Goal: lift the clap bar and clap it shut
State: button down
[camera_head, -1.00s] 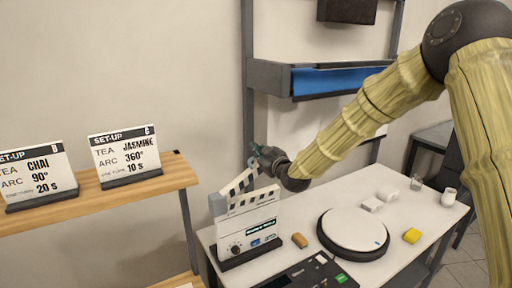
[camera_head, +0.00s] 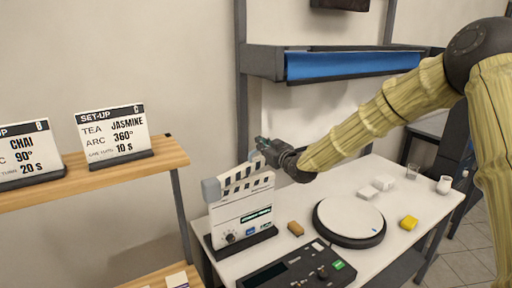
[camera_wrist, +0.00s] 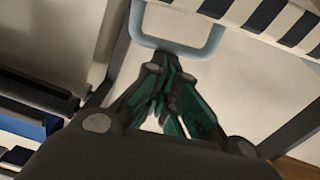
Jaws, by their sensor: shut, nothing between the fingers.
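The clapperboard (camera_head: 240,215) stands upright at the left end of the white table. Its striped clap bar (camera_head: 242,178) is tilted up, with a narrow wedge between it and the board. In the wrist view, the striped bar (camera_wrist: 280,20) crosses the top right, with a pale blue-grey loop handle (camera_wrist: 215,42) beside it. My gripper (camera_head: 262,147) is at the raised right end of the bar. In the wrist view, my gripper (camera_wrist: 166,62) is shut and empty, its fingertips close to the handle's crosspiece; I cannot tell whether they touch.
A round turntable (camera_head: 350,219), a black control panel (camera_head: 300,268), a tan block (camera_head: 295,228) and a yellow block (camera_head: 409,222) lie on the table. Signs stand on the wooden shelf (camera_head: 120,176) at left. A blue-fronted rack (camera_head: 350,63) hangs behind my arm.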

jog(key=shift+m, duration=0.6)
jog(key=shift+w+d+f+b, duration=0.15)
jog(key=shift+d+f+b, duration=0.2)
jog(key=shift+f+b, duration=0.35)
jog(key=shift+w+d+f+b, duration=0.15)
jog(key=shift+d+f+b, duration=0.25)
jog(key=shift+f, duration=0.45)
jog(key=shift+w+d+f+b, duration=0.15)
jog(key=shift+d+f+b, duration=0.15)
jog(key=shift+f+b, duration=0.4)
